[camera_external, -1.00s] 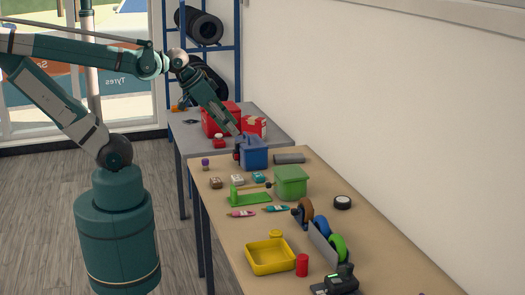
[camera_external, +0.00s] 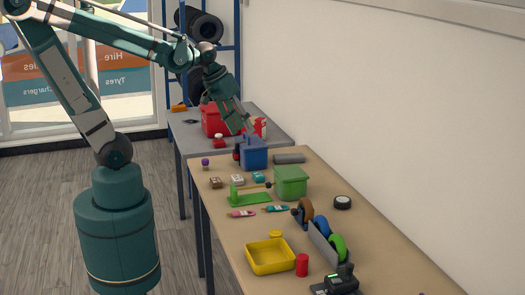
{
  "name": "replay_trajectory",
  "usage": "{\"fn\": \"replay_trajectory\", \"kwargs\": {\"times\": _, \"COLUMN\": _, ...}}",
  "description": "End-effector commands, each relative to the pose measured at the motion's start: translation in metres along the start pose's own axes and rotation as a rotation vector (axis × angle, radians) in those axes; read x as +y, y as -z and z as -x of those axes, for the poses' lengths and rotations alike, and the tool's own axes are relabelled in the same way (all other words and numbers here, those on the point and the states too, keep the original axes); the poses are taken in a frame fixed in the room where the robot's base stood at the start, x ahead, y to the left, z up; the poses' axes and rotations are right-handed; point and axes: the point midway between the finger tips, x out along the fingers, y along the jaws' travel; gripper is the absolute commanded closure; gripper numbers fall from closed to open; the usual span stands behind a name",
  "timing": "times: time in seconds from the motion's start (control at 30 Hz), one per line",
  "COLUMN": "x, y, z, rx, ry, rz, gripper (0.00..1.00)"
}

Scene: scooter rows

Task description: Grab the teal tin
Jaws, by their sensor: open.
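The small teal tin (camera_external: 259,177) sits on the near wooden table, at the right end of a short row with a white-and-brown item (camera_external: 237,180) and a brown item (camera_external: 215,183). It stands just left of the green box and in front of the blue box. My gripper (camera_external: 249,133) points down above and behind the blue box (camera_external: 253,156), apart from the tin and up from it in the picture. It is open, and no object shows in it. The fingertips are small and partly hard to make out.
A green box (camera_external: 290,182) and a grey cylinder (camera_external: 289,158) stand near the tin. A green stand (camera_external: 249,195), two marker-like tubes, tape rolls and a yellow tray (camera_external: 270,256) lie nearer. A red box (camera_external: 214,122) sits on the grey back table.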

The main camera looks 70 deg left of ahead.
Motion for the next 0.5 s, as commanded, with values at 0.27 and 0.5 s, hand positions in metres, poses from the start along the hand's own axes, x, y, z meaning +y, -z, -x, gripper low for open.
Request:
{"fn": "replay_trajectory", "kwargs": {"times": 0.27, "x": -0.012, "y": 0.022, "z": -0.024, "rx": -0.066, "ry": 0.031, "rz": 0.174, "gripper": 0.57}}
{"fn": "replay_trajectory", "kwargs": {"times": 0.5, "x": -0.025, "y": 0.038, "z": -0.047, "rx": -0.121, "ry": 0.06, "rz": 0.325, "gripper": 0.57}}
